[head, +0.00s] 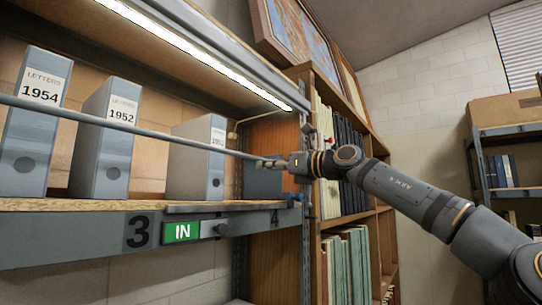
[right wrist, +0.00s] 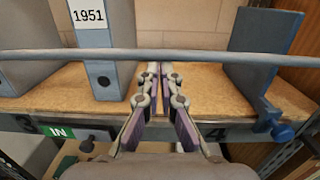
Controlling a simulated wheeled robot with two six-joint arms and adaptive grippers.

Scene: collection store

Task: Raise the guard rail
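The guard rail (head: 150,133) is a thin grey-blue bar running across the front of the box files, above the shelf board. It also crosses the whole right wrist view (right wrist: 220,56), roughly level. My right gripper (head: 268,163) is at the rail's right part, in front of the shelf. In the right wrist view its fingertips (right wrist: 160,68) are close together, just below the rail, with nothing visible between them. I cannot tell whether they touch the rail. My left gripper is not in view.
Grey box files labelled 1954 (head: 33,130), 1952 (head: 105,140) and 1951 (right wrist: 107,50) stand behind the rail. A blue upright panel (right wrist: 262,50) is at the right. A green IN sign (head: 182,232) and a knob (head: 222,230) are on the shelf front. A bookcase (head: 318,245) stands right.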

